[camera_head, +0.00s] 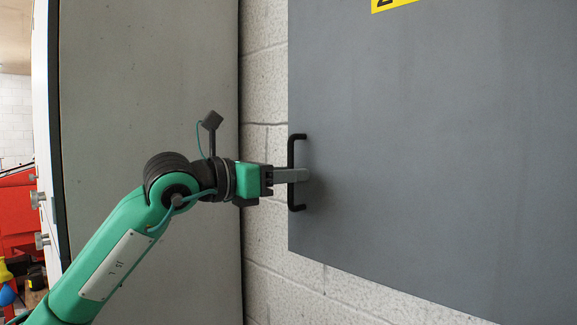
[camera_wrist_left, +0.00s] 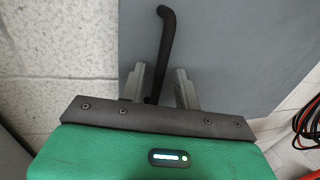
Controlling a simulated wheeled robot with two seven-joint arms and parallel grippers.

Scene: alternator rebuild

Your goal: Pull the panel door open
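The panel door (camera_head: 430,150) is a large flat grey sheet on the right of the head view, and it also shows in the left wrist view (camera_wrist_left: 230,50). A black bar handle (camera_head: 292,150) stands upright near its left edge. My left gripper (camera_head: 300,175) reaches in from the left at the handle's middle. In the left wrist view the handle (camera_wrist_left: 166,40) runs between the two grey fingers of my left gripper (camera_wrist_left: 160,82), with small gaps showing on both sides. The fingers are open around it. My right gripper is not in view.
A white block wall (camera_head: 264,80) lies behind and below the door. A tall grey cabinet (camera_head: 150,80) stands at the left. Red equipment (camera_head: 18,210) is at the far left edge. Red and black cables (camera_wrist_left: 305,125) show at the right of the wrist view.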

